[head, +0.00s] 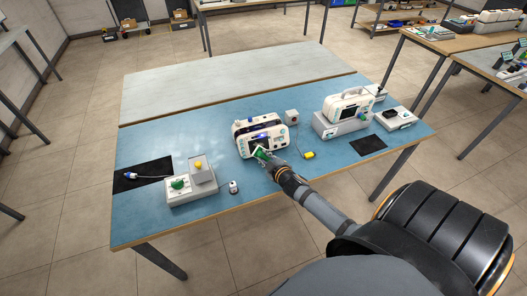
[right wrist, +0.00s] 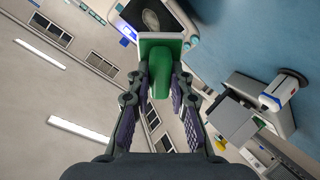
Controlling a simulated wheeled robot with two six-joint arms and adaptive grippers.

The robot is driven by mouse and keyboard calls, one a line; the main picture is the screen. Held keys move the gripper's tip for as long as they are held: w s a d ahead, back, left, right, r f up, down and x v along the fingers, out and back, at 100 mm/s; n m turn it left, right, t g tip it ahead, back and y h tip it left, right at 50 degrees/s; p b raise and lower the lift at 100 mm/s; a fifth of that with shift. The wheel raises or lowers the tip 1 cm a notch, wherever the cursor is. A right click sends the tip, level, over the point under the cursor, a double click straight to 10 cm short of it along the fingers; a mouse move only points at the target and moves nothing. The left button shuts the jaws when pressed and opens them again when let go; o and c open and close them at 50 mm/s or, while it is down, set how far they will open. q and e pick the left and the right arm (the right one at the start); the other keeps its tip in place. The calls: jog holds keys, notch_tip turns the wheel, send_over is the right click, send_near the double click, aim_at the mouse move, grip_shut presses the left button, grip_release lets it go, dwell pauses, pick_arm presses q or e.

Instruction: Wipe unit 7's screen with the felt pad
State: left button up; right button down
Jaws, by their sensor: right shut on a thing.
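A white monitor (head: 246,139) with a handle and a dark screen stands near the middle of the blue work surface. Its unit number is not readable. My right gripper (head: 268,159) is in front of it, shut on the green felt pad (head: 261,153). In the right wrist view, the pad (right wrist: 160,49) sits between the two fingers of the gripper (right wrist: 159,82). The dark screen (right wrist: 158,17) lies just beyond the pad, which overlaps its edge. I cannot tell whether the pad touches the screen. My left gripper is not in view.
A second white monitor (head: 349,105) stands on a grey block (head: 334,127) at right. A grey box with a green button (head: 179,184) and a box with a yellow knob (head: 198,165) are at left. Black mats (head: 130,180) (head: 368,146) lie at both sides. The pale rear tabletop (head: 230,89) is clear.

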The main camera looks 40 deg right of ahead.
jog(key=c, duration=1.8)
grip_release()
grip_shut()
jog(key=shift+d+f+b+x, duration=0.1)
jog(key=shift+d+b+x, duration=0.1)
jog(key=shift+x, duration=1.5)
jog(key=shift+d+f+b+x, duration=0.1)
jog(key=shift+b+x, duration=0.05)
jog(key=shift+x, duration=1.6)
jog(key=shift+s, duration=0.15)
